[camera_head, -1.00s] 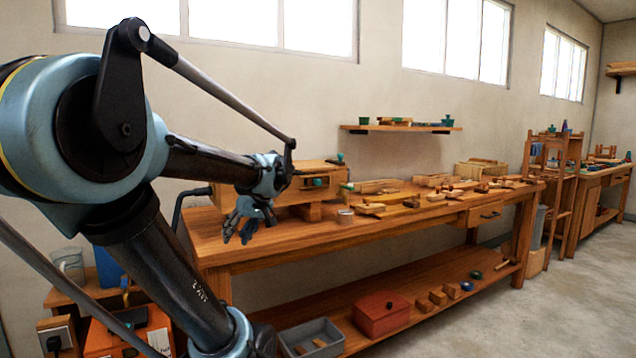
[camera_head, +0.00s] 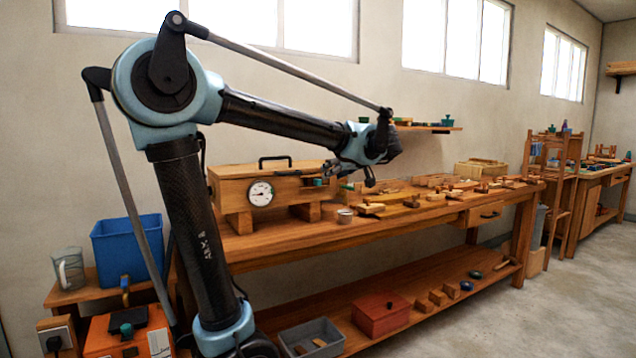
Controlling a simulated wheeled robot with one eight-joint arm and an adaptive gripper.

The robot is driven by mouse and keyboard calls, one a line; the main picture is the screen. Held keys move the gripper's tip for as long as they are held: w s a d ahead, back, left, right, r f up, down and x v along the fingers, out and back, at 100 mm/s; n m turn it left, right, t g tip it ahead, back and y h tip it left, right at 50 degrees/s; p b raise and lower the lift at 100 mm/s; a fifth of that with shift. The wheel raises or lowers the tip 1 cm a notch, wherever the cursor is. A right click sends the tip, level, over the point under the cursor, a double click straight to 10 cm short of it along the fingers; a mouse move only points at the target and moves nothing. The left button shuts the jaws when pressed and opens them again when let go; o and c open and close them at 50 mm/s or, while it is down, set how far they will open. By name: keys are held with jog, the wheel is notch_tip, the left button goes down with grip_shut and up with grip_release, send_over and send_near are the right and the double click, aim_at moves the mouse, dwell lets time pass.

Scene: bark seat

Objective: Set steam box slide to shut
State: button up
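The steam box (camera_head: 232,192) is a long wooden box on blocks at the left end of the workbench, with a black handle on its lid and a round white dial on its front. A small teal knob (camera_head: 318,182) shows at its right part and may belong to the slide; how far the slide is moved cannot be made out. My gripper (camera_head: 348,176) is just right of the knob, in front of the box's right end. Its dark fingers look spread, one toward the left and one hanging down, with nothing seen between them. Contact with the knob cannot be told.
The workbench (camera_head: 290,240) carries a small tin (camera_head: 344,215) and several wooden pieces to the right. A wall shelf (camera_head: 440,129) is above. A blue bin (camera_head: 125,248) stands left of my arm. A red box (camera_head: 382,314) and grey tray (camera_head: 312,338) are on the lower shelf.

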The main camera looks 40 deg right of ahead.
aim_at(318, 179)
jog(key=shift+h, duration=0.4)
jog(key=d+x, duration=0.1)
jog(key=x, duration=0.9)
jog(key=d+r+x, duration=0.1)
jog(key=x, duration=0.4)
jog(key=shift+w+d+f, duration=0.1)
jog(key=shift+w+d, duration=0.15)
jog(key=shift+d, duration=0.1)
grip_shut()
